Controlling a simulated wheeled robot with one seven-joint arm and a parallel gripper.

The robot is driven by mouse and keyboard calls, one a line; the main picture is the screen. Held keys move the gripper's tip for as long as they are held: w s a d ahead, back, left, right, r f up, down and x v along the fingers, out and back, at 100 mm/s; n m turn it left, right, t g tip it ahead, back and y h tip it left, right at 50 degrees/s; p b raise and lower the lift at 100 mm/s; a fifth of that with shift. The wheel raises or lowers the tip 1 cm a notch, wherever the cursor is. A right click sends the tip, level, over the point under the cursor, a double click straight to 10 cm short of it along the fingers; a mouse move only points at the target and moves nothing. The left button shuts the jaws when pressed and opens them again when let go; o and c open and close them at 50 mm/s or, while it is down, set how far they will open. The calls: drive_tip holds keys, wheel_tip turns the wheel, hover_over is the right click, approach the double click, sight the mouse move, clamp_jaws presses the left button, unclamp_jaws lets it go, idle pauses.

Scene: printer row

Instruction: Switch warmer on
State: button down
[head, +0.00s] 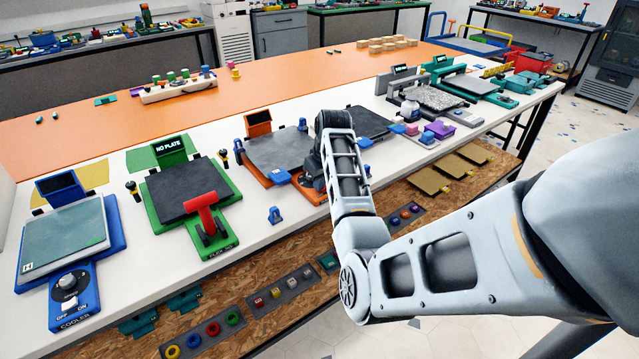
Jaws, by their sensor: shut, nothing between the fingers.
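No label reading "warmer" is legible. An orange machine (268,174) with a dark grey plate stands mid-row on the white bench. My gripper (311,184) is over its front right corner, a dark shape mostly hidden by my own arm. It is shut and seems empty. The machine's front control and name are hidden behind it, so I cannot tell whether they touch. On the left, a blue machine (118,238) marked COOLER has a dark knob (70,283) above OFF and ON. Between them, a green machine (222,243) has a red lever (207,203) and a NO PLATE screen.
More machines, one green-teal (473,88), stand farther right. Small blue clips (274,214) and a purple block (439,129) lie on the white bench (150,290). A lower wooden shelf (265,270) holds coloured rings and plates. The orange worktop behind has clear room.

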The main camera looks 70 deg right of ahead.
drive_tip(key=shift+s+d+r+p, duration=0.25)
drive_tip(key=shift+s+d+p, duration=0.2)
drive_tip(key=shift+d, duration=0.2)
drive_tip(key=shift+w+r+p, duration=0.15)
drive_tip(key=shift+r+p, duration=0.25)
drive_tip(key=shift+r, duration=0.15)
drive_tip(key=w+a+v, duration=0.1)
drive_tip(key=v, duration=1.1)
drive_tip(key=shift+a+r+b, duration=0.3)
drive_tip(key=shift+r, duration=0.1)
drive_tip(key=shift+w, duration=0.15)
